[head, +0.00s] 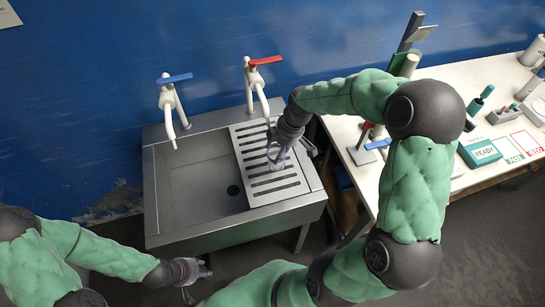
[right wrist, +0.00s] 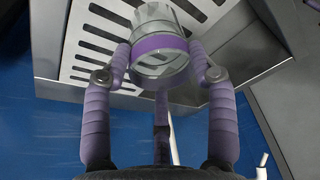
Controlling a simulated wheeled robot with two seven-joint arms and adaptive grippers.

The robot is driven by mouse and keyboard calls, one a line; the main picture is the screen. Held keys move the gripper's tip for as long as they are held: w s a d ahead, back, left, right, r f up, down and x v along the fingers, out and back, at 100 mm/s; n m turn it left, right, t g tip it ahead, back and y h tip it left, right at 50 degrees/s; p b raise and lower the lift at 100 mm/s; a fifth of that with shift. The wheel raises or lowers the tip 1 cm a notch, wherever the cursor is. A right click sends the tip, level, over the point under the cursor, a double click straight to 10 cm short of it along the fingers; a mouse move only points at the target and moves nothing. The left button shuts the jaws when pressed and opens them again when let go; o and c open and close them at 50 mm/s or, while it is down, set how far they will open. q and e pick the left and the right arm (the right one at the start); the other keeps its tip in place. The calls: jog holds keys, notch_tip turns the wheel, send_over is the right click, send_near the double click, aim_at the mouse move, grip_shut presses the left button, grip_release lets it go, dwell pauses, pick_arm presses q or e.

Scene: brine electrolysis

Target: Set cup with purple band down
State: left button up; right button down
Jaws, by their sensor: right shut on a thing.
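The clear cup with a purple band (right wrist: 159,48) sits between the fingers of my right gripper (right wrist: 160,66) in the right wrist view. The gripper is shut on it. In the head view the cup (head: 277,157) is small and partly hidden by my right gripper (head: 285,150), over the slotted drainboard (head: 290,192) of the sink. I cannot tell whether the cup touches the drainboard. My left gripper (head: 196,270) is low in front of the sink, away from the cup; its fingers are too small to judge.
The steel sink basin (head: 195,180) is left of the drainboard. A blue-handled tap (head: 172,100) and a red-handled tap (head: 257,85) stand behind. A white table (head: 367,180) at right holds a READY box (head: 480,153), cards and bottles.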

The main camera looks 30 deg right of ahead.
aim_at(272, 156)
jog(key=shift+w+a+f, duration=0.2)
jog(key=shift+w+f, duration=0.25)
jog(key=shift+f, duration=0.1)
jog(key=shift+w+a+f, duration=0.2)
jog(key=shift+w+f, duration=0.25)
jog(key=shift+f, duration=0.1)
jog(key=shift+d+b+x, duration=0.2)
jog(key=shift+b+x, duration=0.05)
jog(key=shift+x, duration=0.65)
jog(key=shift+d+b+x, duration=0.15)
jog(key=shift+b+x, duration=0.05)
jog(key=shift+x, duration=0.65)
jog(key=shift+a, duration=0.1)
jog(key=shift+f, duration=0.1)
jog(key=shift+f, duration=0.15)
jog(key=shift+c, duration=1.8)
grip_release()
jog(key=shift+s, duration=0.1)
